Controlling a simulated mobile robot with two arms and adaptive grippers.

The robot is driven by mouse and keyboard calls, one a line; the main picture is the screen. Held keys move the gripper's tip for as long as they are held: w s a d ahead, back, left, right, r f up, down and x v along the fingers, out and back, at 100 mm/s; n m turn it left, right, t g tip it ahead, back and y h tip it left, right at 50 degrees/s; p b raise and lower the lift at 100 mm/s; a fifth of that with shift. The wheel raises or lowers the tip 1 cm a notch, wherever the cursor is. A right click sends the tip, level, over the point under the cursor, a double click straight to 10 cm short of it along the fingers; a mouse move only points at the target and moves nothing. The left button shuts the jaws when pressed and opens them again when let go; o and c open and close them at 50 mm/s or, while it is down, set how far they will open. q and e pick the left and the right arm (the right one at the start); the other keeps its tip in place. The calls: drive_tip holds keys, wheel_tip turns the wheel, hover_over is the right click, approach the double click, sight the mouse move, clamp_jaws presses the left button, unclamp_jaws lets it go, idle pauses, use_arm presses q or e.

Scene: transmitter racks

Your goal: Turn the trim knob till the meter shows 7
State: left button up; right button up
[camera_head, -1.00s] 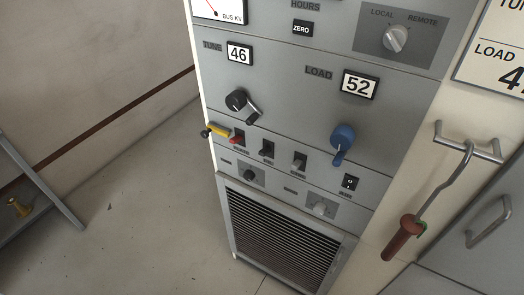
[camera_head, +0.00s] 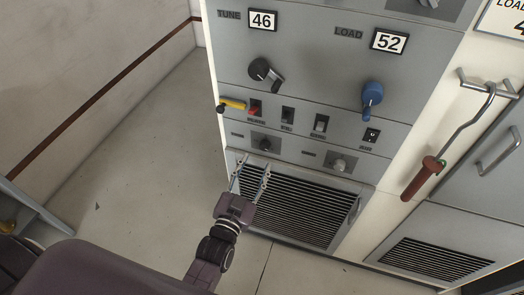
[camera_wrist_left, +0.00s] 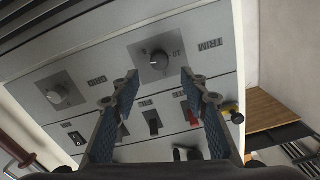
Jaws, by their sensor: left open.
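The trim knob (camera_head: 266,145) is a small dark knob on a grey square plate, low on the cabinet front. In the left wrist view the knob (camera_wrist_left: 157,60) is seen upside down, with the label TRIM beside it. My left gripper (camera_head: 253,169) is just below the knob in the head view, its fingers pointing up at the panel. In the wrist view the open, empty fingers (camera_wrist_left: 159,78) spread to either side of the knob's line, apart from it. No needle meter is in view. My right gripper is not seen.
Just above are a yellow-handled lever (camera_head: 232,104), a red switch (camera_head: 255,108) and other switches. A second, light knob (camera_head: 338,164) sits to the right. Black TUNE (camera_head: 264,72) and blue LOAD (camera_head: 371,97) cranks are higher. A vent grille (camera_head: 297,204) lies below.

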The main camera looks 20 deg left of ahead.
sight(264, 147)
use_arm(q)
drive_tip(key=w, duration=0.5)
drive_tip(key=shift+w, duration=0.15)
drive_tip(key=shift+w+d+p, duration=0.1)
drive_tip(key=shift+w+p, duration=0.2)
drive_tip(key=shift+w, duration=0.4)
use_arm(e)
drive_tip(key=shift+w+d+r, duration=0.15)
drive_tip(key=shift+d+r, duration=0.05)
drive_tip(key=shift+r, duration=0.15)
use_arm(q)
drive_tip(key=shift+c, duration=1.6)
clamp_jaws()
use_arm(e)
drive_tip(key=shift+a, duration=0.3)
use_arm(q)
drive_tip(key=shift+n, duration=0.3)
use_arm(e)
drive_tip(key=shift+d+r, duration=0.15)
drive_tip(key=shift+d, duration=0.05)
